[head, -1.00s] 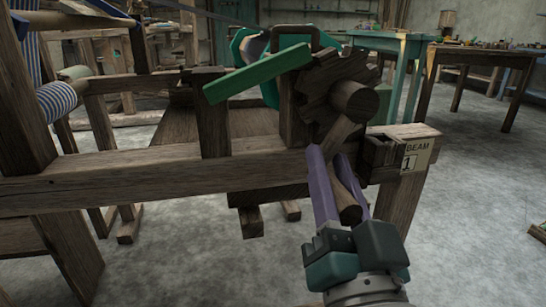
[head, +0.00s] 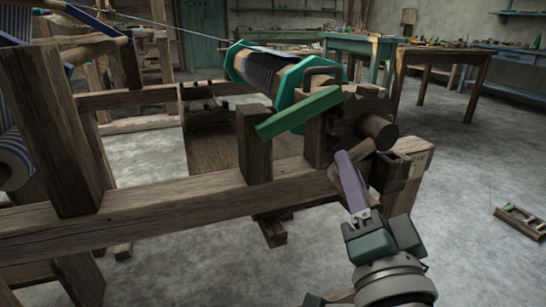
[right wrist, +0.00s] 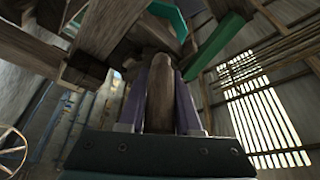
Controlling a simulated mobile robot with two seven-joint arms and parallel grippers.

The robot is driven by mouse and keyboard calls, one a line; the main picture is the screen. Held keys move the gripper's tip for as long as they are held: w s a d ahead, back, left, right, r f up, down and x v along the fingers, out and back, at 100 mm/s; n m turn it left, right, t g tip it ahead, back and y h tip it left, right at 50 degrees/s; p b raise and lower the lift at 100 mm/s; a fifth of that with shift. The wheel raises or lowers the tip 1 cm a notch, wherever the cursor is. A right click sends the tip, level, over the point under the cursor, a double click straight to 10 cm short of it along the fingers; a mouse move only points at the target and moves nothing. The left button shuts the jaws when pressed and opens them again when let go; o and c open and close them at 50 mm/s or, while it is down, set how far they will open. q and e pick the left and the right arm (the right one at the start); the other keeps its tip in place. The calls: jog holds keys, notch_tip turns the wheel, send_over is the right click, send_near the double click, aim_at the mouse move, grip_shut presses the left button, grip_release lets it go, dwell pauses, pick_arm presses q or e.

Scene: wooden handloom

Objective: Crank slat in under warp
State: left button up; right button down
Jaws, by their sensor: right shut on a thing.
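My right gripper (head: 348,168) has purple fingers and is shut on the wooden crank handle (right wrist: 160,95) at the loom's right end; the handle stands between both fingers in the right wrist view. In the head view the fingers hide most of the handle. The crank hub (head: 378,130) is a round wooden stub just above. Behind it is the beam with green end flanges (head: 292,85), wound with dark striped warp (head: 262,68). Threads run from it to the upper left. I cannot make out the slat clearly. My left gripper is not in view.
A green bar (head: 298,112) slants over the loom post beside the crank. The loom's long front rail (head: 160,210) runs across the left. A wooden tray (head: 522,220) lies on the floor at right. Tables (head: 440,60) stand behind. The floor at right is mostly clear.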

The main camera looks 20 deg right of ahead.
jog(key=shift+w+a+r+m+p, duration=0.1)
jog(key=shift+a+r+m+p, duration=0.05)
jog(key=shift+r+m+p, duration=0.35)
jog(key=shift+a+r+m+p, duration=0.15)
jog(key=shift+r+m+p, duration=0.2)
jog(key=shift+r, duration=0.25)
notch_tip(320, 180, up, 2)
jog(key=m+g+h+p, duration=0.1)
jog(key=m+p, duration=0.2)
jog(key=shift+a+g, duration=0.15)
jog(key=shift+g, duration=0.15)
jog(key=shift+r+p, duration=0.25)
jog(key=shift+p, duration=0.4)
jog(key=c, duration=0.8)
grip_release()
jog(key=shift+o, duration=1)
jog(key=shift+f, duration=0.1)
